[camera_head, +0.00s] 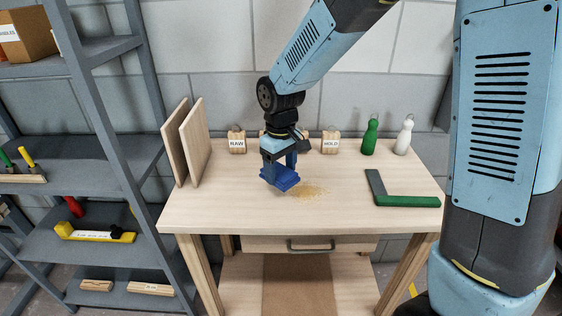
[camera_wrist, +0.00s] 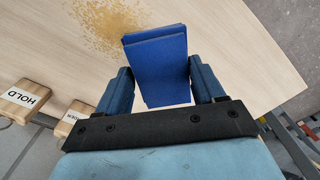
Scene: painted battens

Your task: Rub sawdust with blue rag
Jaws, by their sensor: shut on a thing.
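The blue rag (camera_head: 281,178) is a folded pad held in my gripper (camera_head: 280,166) over the workbench (camera_head: 230,212). In the wrist view the rag (camera_wrist: 157,60) sits between the two fingers of my gripper (camera_wrist: 162,88), which are shut on it. The sawdust (camera_head: 308,192) is a tan patch of crumbs on the bench top, just right of the rag in the head view. In the wrist view the sawdust (camera_wrist: 108,22) lies beside the rag's upper left. Whether the rag touches the bench top, I cannot tell.
A green and dark square (camera_head: 405,201) lies at the bench's right. Blocks labelled RAW (camera_head: 237,142) and HOLD (camera_head: 330,143), a green bottle (camera_head: 370,137) and a white bottle (camera_head: 403,136) stand at the back. Two boards (camera_head: 195,140) stand at the left. The front of the top is clear.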

